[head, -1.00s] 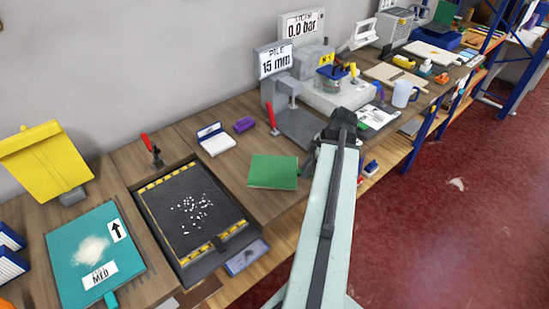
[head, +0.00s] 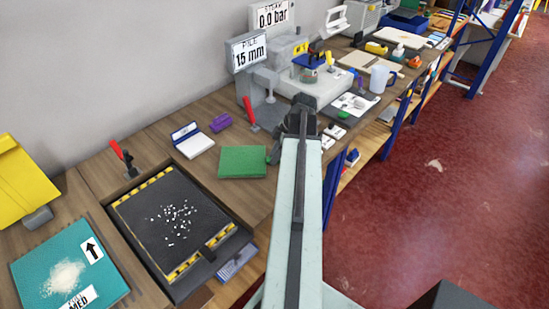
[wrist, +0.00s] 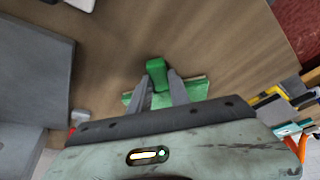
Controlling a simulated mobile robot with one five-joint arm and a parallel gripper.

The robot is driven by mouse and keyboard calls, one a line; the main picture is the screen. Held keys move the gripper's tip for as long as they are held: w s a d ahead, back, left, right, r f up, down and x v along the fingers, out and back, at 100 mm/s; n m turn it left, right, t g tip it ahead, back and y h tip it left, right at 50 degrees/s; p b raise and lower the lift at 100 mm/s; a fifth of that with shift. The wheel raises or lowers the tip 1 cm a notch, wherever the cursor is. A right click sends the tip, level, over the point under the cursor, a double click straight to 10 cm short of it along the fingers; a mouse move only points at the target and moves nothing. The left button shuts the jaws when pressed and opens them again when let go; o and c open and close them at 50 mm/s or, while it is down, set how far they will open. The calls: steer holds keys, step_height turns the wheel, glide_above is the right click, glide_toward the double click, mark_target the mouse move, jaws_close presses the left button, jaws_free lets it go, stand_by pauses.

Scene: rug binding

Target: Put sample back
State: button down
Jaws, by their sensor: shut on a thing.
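The sample is a flat green pad (head: 243,161) at the middle of the head view, over the bench's front part. In the wrist view its green pad (wrist: 192,91) shows behind the fingers, with a green tab (wrist: 156,66) rising between them. My gripper (wrist: 158,80) is shut on this tab. In the head view my arm hides most of the gripper, at the pad's right side. Whether the pad touches the bench is hard to tell.
A black tray (head: 175,215) with white bits lies left of the pad. A white box (head: 194,145), a purple block (head: 220,122) and a grey gauge stand (head: 270,112) marked 15 mm are behind it. A teal board (head: 60,265) lies front left.

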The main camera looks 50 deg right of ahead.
steer(key=shift+f, duration=0.1)
steer(key=c, duration=1.2)
jaws_free()
steer(key=p+v, duration=1.1)
steer(key=v, duration=0.1)
